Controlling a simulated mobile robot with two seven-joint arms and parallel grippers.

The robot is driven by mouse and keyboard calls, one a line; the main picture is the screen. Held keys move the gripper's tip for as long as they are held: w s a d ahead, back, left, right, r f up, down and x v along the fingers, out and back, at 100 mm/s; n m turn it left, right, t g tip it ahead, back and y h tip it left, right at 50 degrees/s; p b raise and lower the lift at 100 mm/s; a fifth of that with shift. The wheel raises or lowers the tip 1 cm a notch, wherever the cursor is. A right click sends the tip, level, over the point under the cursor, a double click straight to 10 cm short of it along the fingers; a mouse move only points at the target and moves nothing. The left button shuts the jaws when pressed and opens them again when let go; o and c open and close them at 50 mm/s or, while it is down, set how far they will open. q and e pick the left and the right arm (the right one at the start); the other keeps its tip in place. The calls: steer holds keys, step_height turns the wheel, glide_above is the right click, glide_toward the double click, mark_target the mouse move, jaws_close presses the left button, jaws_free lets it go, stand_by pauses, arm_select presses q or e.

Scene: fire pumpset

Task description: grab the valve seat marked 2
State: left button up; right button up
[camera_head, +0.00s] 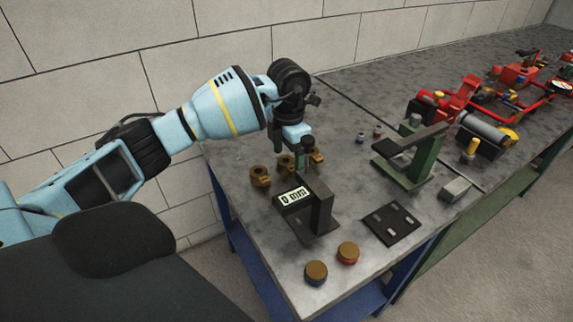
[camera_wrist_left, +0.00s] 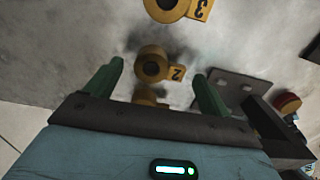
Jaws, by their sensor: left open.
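The valve seat marked 2 (camera_wrist_left: 152,66) is a brass ring with a yellow tag, lying on the bench between my open green fingers in the left wrist view. A seat marked 3 (camera_wrist_left: 180,8) lies beyond it, and another brass seat (camera_wrist_left: 147,98) is partly hidden behind the gripper body. In the head view the three seats stand in a row, and the middle one (camera_head: 286,163) matches the 2 by order; its mark is too small to read there. My left gripper (camera_head: 302,150) is open and empty, close above the row. My right gripper is not in view.
A dark gauge stand with a display (camera_head: 320,205) stands just in front of the seats. A black plate (camera_head: 393,222), two brass-topped caps (camera_head: 348,252), a green stand (camera_head: 420,160) and red pump parts (camera_head: 445,105) are also on the grey bench. A wall runs behind.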

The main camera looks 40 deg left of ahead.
mark_target(288, 163)
arm_select(q)
steer(key=shift+f, duration=0.65)
steer(key=c, duration=1.2)
step_height(288, 163, up, 10)
steer(key=shift+r, duration=0.1)
steer(key=shift+c, duration=0.2)
